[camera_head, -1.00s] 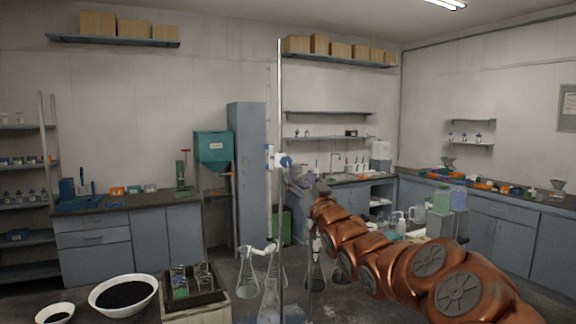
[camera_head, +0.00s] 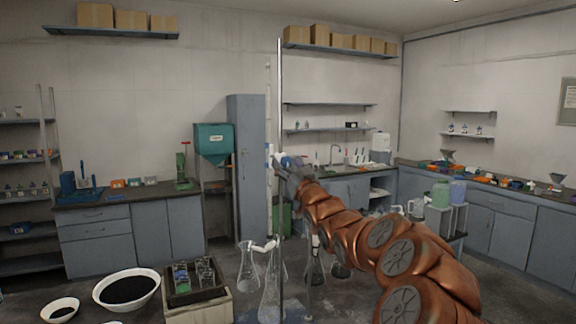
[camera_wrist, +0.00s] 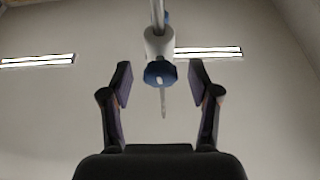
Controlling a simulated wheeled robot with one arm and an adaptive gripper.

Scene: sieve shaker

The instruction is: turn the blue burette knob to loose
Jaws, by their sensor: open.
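The blue burette knob (camera_wrist: 159,73) shows in the wrist view, on a white clamp body around a vertical rod (camera_wrist: 157,14). My gripper (camera_wrist: 160,82) is open there, with one finger on each side of the knob. Clear gaps show between the knob and both fingers, and nothing is held. In the head view my gripper (camera_head: 284,172) is at the upright metal stand rod (camera_head: 281,95), next to the burette tube (camera_head: 269,110). The knob is mostly hidden behind the gripper there; only a bit of blue shows.
Glass flasks (camera_head: 268,290) stand below the stand. A wooden crate with small glassware (camera_head: 197,308) and a white bowl of dark grains (camera_head: 126,292) are at the lower left. Counters line the back and right walls.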

